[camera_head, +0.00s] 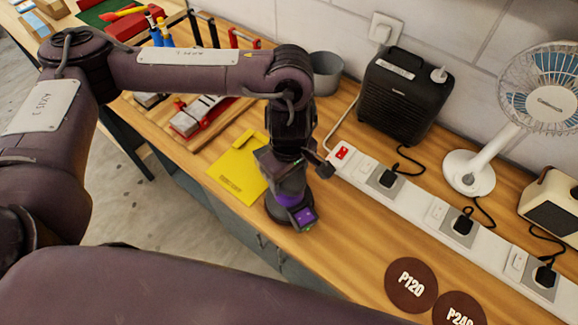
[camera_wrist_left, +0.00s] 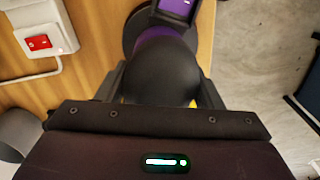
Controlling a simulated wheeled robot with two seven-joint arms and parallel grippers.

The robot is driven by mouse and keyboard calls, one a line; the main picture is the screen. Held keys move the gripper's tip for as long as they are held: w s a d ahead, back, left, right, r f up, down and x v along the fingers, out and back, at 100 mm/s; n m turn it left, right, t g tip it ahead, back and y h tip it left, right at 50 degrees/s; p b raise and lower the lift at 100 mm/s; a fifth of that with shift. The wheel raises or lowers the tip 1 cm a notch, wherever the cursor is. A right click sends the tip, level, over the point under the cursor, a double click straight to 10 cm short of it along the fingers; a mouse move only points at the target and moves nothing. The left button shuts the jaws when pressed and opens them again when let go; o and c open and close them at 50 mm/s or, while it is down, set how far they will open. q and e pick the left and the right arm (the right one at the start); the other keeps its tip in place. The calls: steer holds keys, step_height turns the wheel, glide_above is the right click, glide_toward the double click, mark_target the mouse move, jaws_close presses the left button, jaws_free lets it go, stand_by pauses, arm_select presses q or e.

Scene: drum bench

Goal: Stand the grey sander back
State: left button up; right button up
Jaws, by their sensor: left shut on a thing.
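The sander (camera_head: 290,199) has a dark grey rounded top, a purple band, a small purple display and a dark round pad. In the head view it looks upright at the front edge of the wooden bench, pad down; whether the pad touches the wood I cannot tell. My left gripper (camera_head: 291,165) comes down over it from above and is shut on its top. In the left wrist view the sander's dark dome (camera_wrist_left: 160,75) sits between the two fingers (camera_wrist_left: 160,88), with the purple part and pad beyond. My right gripper is not in view.
A yellow envelope (camera_head: 238,167) lies just left of the sander. A white power strip (camera_head: 425,205) with plugs and cables runs behind and right. A black heater-like box (camera_head: 403,97), a white fan (camera_head: 468,172) and a grey cup (camera_head: 326,72) stand behind. Brown discs (camera_head: 411,285) lie front right.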

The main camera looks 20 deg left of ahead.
arm_select(q)
steer(key=shift+w+f, duration=0.1)
steer(key=shift+f, duration=0.25)
steer(key=shift+f+b, duration=0.3)
steer(key=shift+b, duration=0.1)
